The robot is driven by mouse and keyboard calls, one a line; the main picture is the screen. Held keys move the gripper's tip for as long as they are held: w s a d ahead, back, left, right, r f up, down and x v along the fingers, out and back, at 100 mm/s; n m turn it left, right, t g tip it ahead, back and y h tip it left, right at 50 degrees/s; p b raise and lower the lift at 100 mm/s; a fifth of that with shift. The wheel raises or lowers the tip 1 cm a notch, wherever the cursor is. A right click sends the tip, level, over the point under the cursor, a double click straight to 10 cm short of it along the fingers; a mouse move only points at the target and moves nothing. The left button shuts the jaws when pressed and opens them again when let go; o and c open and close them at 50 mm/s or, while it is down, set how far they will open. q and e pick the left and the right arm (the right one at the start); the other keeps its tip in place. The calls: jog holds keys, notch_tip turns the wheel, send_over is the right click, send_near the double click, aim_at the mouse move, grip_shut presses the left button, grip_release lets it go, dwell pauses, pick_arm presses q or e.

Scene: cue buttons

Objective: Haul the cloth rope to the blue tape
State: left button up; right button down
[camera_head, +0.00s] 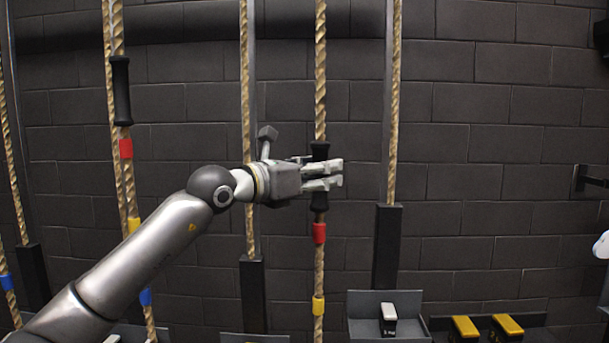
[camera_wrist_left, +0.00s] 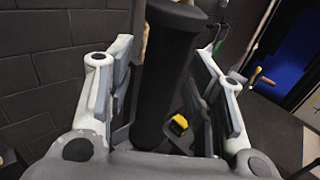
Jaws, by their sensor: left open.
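The tan twisted rope (camera_head: 320,75) hangs down the middle of the head view. It has a black handle (camera_head: 320,151), with red tape (camera_head: 319,233) and yellow tape (camera_head: 318,305) below it. No blue tape shows on this rope. My left gripper (camera_head: 336,174) is open at the handle, its fingers reaching across it. In the left wrist view the black handle (camera_wrist_left: 165,75) stands between the two parted fingers, with a gap visible on the right side. Blue tape (camera_head: 146,297) shows low on another rope (camera_head: 117,180) to the left. My right gripper is not identifiable.
That left rope has its own black handle (camera_head: 121,90) and red tape (camera_head: 126,148). More ropes hang beside dark posts (camera_head: 387,245). A grey box with a white-topped button (camera_head: 388,313) and yellow buttons (camera_head: 507,325) stand low right. A dark block wall (camera_head: 480,150) is behind.

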pick_arm(q)
jog(key=v, duration=1.1)
jog(key=shift+s+a, duration=0.25)
jog(key=shift+a, duration=0.05)
